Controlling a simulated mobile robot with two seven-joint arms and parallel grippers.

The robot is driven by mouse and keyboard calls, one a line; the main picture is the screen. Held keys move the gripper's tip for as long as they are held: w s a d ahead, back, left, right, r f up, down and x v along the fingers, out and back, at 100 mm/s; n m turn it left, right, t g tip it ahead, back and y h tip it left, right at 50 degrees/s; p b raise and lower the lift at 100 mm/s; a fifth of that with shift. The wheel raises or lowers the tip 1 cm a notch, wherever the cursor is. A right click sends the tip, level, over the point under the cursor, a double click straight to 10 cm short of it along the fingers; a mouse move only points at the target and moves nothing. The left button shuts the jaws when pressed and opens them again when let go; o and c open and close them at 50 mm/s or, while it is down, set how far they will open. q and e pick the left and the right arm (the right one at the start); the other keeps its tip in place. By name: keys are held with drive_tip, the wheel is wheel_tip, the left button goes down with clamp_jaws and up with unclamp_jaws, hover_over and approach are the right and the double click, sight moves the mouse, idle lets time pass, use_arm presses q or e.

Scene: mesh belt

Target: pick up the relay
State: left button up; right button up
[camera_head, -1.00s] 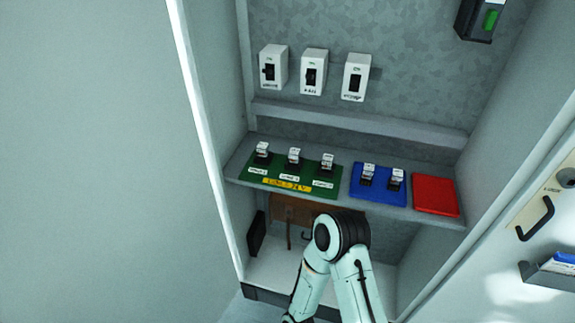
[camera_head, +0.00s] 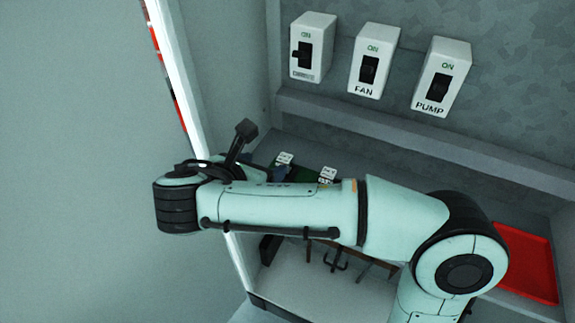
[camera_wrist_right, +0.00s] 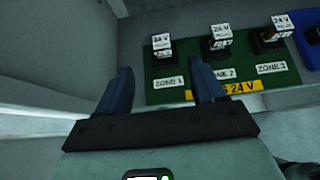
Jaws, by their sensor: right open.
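Three white-topped relays marked 24 V stand in dark sockets on a green board (camera_wrist_right: 180,92). In the right wrist view they are the ZONE 1 relay (camera_wrist_right: 162,45), the ZONE 2 relay (camera_wrist_right: 221,38) and the ZONE 3 relay (camera_wrist_right: 283,24). My right gripper (camera_wrist_right: 162,80) is open and empty, its two blue fingers apart in front of the board's left end, near the ZONE 1 relay. In the head view two relay tops (camera_head: 284,158) (camera_head: 327,174) show above my right arm, which hides most of the board and the gripper. My left gripper is not in view.
Three switch boxes, the left one (camera_head: 312,47), FAN (camera_head: 374,62) and PUMP (camera_head: 441,76), hang on the back wall above a ledge. A red tray (camera_head: 527,265) is at the right of the shelf. A blue board (camera_wrist_right: 309,40) edges in at right. The cabinet's left wall is close.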

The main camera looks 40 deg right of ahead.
sight(285, 157)
drive_tip(key=b+x, duration=0.1)
drive_tip(key=x, duration=0.6)
drive_tip(key=shift+w+d+f, duration=0.1)
drive_tip(key=shift+w+f, duration=0.05)
drive_tip(key=shift+f, duration=0.1)
drive_tip(key=b+x, duration=0.1)
drive_tip(key=x, duration=0.4)
drive_tip(key=shift+f, duration=0.1)
clamp_jaws()
drive_tip(key=shift+r, duration=0.25)
